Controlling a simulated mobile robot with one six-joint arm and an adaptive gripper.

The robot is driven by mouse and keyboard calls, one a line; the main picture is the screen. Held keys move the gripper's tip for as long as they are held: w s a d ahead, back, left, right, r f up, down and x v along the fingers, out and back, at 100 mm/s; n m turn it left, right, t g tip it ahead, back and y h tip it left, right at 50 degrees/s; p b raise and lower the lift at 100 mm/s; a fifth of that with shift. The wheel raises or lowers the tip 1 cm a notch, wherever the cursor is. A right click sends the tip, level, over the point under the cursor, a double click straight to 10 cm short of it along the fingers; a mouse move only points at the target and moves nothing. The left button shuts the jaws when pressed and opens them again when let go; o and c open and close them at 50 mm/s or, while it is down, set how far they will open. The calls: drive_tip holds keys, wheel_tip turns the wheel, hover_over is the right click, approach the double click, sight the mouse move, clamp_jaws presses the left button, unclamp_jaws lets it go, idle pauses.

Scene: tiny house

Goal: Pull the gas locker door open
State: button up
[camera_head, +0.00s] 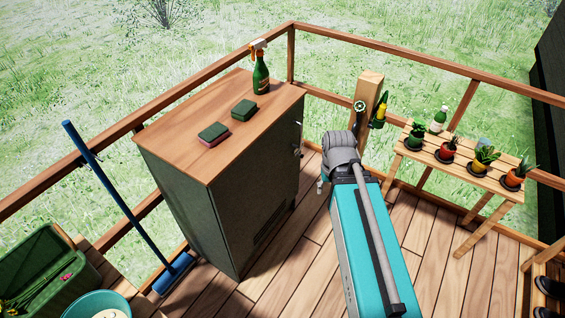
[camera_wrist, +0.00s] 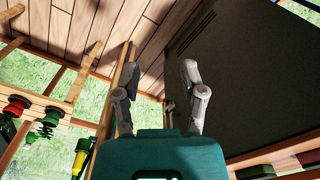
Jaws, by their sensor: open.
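The gas locker (camera_head: 185,190) is a tall dark cabinet with a wooden top. Its door (camera_head: 262,190) is on the right-hand face, looks shut, and has a vent low down and a small handle (camera_head: 297,150) near its far edge. My gripper (camera_head: 321,184) is just right of the door, mostly hidden behind my arm. In the wrist view my gripper (camera_wrist: 160,78) has its two fingers spread apart with nothing held. The dark door (camera_wrist: 250,85) fills the right side there, beside the right finger. I cannot tell whether a finger touches it.
A spray bottle (camera_head: 261,75) and two sponges (camera_head: 244,110) (camera_head: 213,135) sit on the locker. A wooden post (camera_head: 369,100) stands beyond my arm. A plant bench (camera_head: 460,165) is at right. A blue broom (camera_head: 120,200) and green crate (camera_head: 45,265) are left. Deck is clear before the door.

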drive_tip(key=w+a+f+n+t+y+b, duration=0.2)
drive_tip(key=w+a+f+n+y+b, duration=0.15)
drive_tip(key=w+f+b, duration=0.4)
drive_tip(key=n+t+y+b, duration=0.5)
drive_tip(key=t+y+b, duration=0.5)
drive_tip(key=b, duration=1.3)
approach(301, 130)
drive_tip(key=s+d+t+h, duration=0.1)
drive_tip(key=s+d+h, duration=0.1)
drive_tip(key=s, duration=0.1)
drive_tip(key=shift+w+f+y, duration=0.1)
drive_tip(key=shift+f+y, duration=0.15)
drive_tip(key=x, duration=1.3)
drive_tip(key=shift+w+a+r, duration=0.1)
drive_tip(key=shift+w+a, duration=0.1)
drive_tip(key=shift+w, duration=0.1)
clamp_jaws()
